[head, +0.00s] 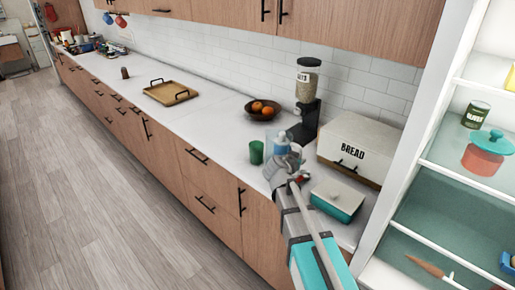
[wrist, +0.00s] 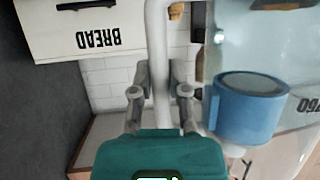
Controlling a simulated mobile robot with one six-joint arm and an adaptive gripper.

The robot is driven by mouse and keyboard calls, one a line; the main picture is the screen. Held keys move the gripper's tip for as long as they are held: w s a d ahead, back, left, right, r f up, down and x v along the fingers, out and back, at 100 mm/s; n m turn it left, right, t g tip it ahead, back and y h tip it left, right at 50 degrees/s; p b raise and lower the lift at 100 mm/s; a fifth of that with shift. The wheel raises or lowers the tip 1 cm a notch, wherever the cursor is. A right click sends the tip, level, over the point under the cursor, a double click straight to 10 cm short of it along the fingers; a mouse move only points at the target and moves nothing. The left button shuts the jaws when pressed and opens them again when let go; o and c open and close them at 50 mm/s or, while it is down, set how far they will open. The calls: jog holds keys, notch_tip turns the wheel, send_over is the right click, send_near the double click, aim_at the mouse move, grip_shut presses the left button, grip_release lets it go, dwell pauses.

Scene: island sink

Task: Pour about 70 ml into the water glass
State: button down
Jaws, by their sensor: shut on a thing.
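My gripper (wrist: 159,91) is shut on a pale upright handle bar (wrist: 158,60) in the wrist view. The bar appears to belong to a clear jug (wrist: 285,60) with printed digits, at the right of that view. A blue cylinder (wrist: 247,108) shows against the jug; I cannot tell whether it is part of it. In the head view my gripper (head: 283,168) is over the counter's front edge, partly hiding the jug. A green tumbler (head: 256,152) stands upright on the counter just left of it. I cannot tell whether this is the water glass, nor make out any water level.
A bread box (head: 349,147), a teal-and-white container (head: 338,197), a dispenser (head: 306,100) and a bowl of oranges (head: 262,109) are close around my gripper. A wooden tray (head: 157,94) sits further left. The counter (head: 215,125) between tray and bowl is clear.

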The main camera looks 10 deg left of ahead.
jog(key=w+d+f+b, duration=0.1)
jog(key=w+d, duration=0.3)
jog(key=w, duration=0.4)
jog(key=shift+w+d+n+t+y, duration=0.3)
jog(key=shift+w+d+t, duration=0.05)
jog(key=shift+w+t, duration=0.05)
jog(key=shift+a, duration=0.15)
